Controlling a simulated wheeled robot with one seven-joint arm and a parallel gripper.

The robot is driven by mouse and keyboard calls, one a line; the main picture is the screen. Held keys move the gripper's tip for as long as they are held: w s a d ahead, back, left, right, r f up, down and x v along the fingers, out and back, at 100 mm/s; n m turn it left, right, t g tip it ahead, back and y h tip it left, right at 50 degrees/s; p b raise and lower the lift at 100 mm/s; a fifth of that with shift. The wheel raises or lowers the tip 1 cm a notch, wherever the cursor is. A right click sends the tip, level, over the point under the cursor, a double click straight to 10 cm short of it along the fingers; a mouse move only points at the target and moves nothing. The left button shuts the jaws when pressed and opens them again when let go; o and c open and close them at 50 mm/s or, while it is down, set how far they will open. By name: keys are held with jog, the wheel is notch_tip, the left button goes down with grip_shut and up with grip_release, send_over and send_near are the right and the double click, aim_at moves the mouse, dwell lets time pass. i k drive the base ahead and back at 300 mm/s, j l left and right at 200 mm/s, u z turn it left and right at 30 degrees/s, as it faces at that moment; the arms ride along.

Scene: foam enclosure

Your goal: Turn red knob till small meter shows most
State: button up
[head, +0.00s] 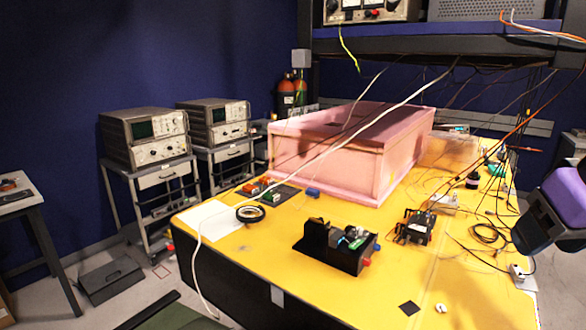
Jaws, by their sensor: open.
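A small red knob (366,262) sticks out of the right end of a black open-frame device (335,247) on the yellow table. Another red knob (374,13) shows on the front of a grey instrument (395,8) on the shelf above, beside a pale meter face (350,3) cut off by the top edge. Which knob and meter the task means I cannot tell, and no reading is legible. I cannot make out any gripper fingers. A purple and dark part at the right edge may be my arm.
A pink foam enclosure (325,178) fills the back of the yellow table (440,280). A tape roll (250,213), a small black board (415,227) and many loose wires lie around. A white cable crosses in front. The table's front right is mostly clear. Oscilloscopes (145,137) stand on carts at left.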

aim_at(367, 261)
jog(key=l+u, duration=0.2)
jog(key=l, duration=0.2)
jog(key=k+l+u, duration=0.2)
jog(key=l, duration=0.2)
jog(key=l+u, duration=0.2)
jog(key=l, duration=0.15)
jog(key=k+l+u, duration=0.2)
jog(key=l, duration=0.15)
